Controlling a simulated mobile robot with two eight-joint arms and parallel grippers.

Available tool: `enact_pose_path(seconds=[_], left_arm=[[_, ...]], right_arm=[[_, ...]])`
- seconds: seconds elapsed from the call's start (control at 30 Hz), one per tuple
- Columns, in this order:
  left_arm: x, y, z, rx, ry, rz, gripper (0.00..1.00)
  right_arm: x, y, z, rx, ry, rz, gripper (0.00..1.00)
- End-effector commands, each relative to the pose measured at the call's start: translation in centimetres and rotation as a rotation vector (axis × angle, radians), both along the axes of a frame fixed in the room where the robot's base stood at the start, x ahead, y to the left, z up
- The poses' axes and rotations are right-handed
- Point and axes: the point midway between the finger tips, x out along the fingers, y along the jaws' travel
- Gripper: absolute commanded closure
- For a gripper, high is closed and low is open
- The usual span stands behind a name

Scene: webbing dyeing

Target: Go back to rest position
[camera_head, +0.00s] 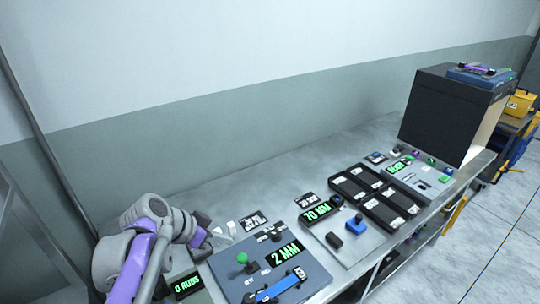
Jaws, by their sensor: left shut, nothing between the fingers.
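My left arm, grey and purple, comes in at the lower left. My left gripper (222,232) is low near the table's left part, just behind the blue-grey panel with the "2 MM" display (270,268). It is shut and empty, small and partly hidden by the arm's wrist. My right gripper is not in view.
A long grey table (330,150) runs along the wall. On it are a "0 RUBS" display (187,285), a panel with a "70 MM" display (318,211), black framed trays (375,197) and a large dark box (440,115). Grey floor (500,240) is clear at right.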

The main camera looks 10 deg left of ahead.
Motion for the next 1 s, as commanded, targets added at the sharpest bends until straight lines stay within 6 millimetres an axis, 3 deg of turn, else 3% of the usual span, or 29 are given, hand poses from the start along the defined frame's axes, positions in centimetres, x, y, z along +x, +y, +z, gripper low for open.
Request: enact_pose_path(seconds=[0.17,0.4,0.53,0.7,1.0], left_arm=[[-2.7,-1.7,-1.8,0.019,0.071,0.069,1.0],[-10.9,-4.2,-7.5,0.1,0.19,0.361,1.0],[-13.7,-4.2,-9.8,0.121,0.183,0.494,1.0],[-15.1,-3.9,-11.0,0.123,0.164,0.579,1.0],[-15.1,-3.9,-11.0,0.122,0.162,0.588,1.0]], right_arm=[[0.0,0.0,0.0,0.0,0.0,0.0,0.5],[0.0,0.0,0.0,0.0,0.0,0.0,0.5],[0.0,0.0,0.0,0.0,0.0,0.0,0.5],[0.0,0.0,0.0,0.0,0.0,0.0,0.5],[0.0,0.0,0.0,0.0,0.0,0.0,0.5]])
